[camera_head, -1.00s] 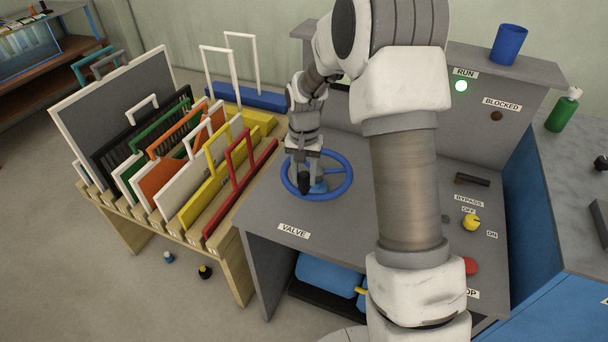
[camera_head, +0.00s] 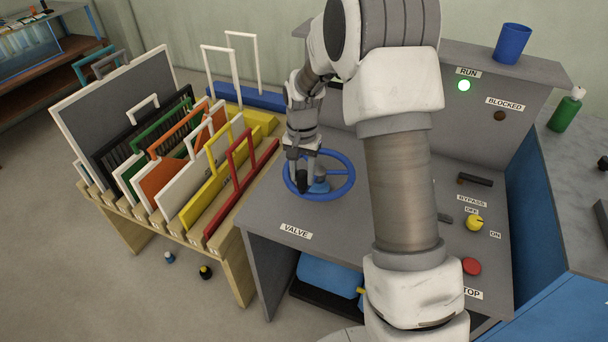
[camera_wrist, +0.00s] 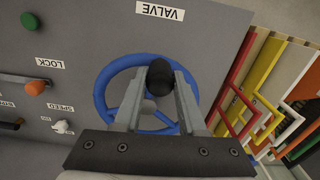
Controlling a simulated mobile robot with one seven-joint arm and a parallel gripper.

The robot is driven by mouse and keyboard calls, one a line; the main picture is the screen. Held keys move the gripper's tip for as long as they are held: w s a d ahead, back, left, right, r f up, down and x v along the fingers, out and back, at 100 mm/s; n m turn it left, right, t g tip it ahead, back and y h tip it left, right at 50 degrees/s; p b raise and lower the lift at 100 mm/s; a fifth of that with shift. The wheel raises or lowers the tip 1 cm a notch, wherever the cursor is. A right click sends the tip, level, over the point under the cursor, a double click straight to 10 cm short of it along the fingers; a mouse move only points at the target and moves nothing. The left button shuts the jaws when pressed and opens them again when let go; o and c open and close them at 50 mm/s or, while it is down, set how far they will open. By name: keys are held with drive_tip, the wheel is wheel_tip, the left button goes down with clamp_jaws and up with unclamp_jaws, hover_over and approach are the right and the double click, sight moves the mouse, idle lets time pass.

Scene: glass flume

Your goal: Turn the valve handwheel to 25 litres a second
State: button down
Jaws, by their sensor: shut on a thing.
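The blue valve handwheel (camera_head: 350,181) lies flat on the grey console top, behind the VALVE label (camera_head: 296,231). It also shows in the wrist view (camera_wrist: 98,94). A black knob (camera_wrist: 160,77) stands on the rim. My gripper (camera_wrist: 159,88) is shut on this knob, one finger on each side, at the left front of the wheel in the head view (camera_head: 302,180). The fingers and knob hide part of the wheel. No flow reading is legible; my arm covers part of the console's back panel.
The green RUN lamp (camera_head: 464,86) is lit; the BLOCKED lamp (camera_head: 499,116) is dark. A yellow bypass knob (camera_head: 474,223) and red stop button (camera_head: 471,266) are at the right. A wooden rack (camera_head: 236,270) of coloured framed panels stands close on the left. A blue cup (camera_head: 510,43) stands on the back ledge.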

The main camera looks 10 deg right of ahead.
sight(286, 165)
drive_tip(key=shift+w+a+m, duration=0.75)
drive_tip(key=shift+w+m, duration=0.15)
drive_tip(key=shift+m, duration=0.3)
drive_tip(key=w+m, duration=0.1)
drive_tip(key=w+a+m, duration=0.1)
drive_tip(key=shift+m, duration=0.4)
drive_tip(key=w+m, duration=0.2)
drive_tip(key=shift+w+a+r+m, duration=0.1)
drive_tip(key=shift+a+m, duration=0.15)
drive_tip(key=shift+m, duration=0.15)
drive_tip(key=w+m+p, duration=0.1)
drive_tip(key=w+m, duration=0.2)
drive_tip(key=shift+m, duration=0.3)
drive_tip(key=w+m, duration=0.1)
drive_tip(key=w+m+p, duration=0.1)
drive_tip(key=shift+d+m, duration=0.3)
drive_tip(key=shift+d, duration=0.1)
drive_tip(key=w+d+m, duration=0.1)
drive_tip(key=w+m, duration=0.1)
drive_tip(key=shift+d+m, duration=0.1)
drive_tip(key=shift+m, duration=0.3)
drive_tip(key=shift+w+d, duration=0.45)
drive_tip(key=shift+d, duration=0.1)
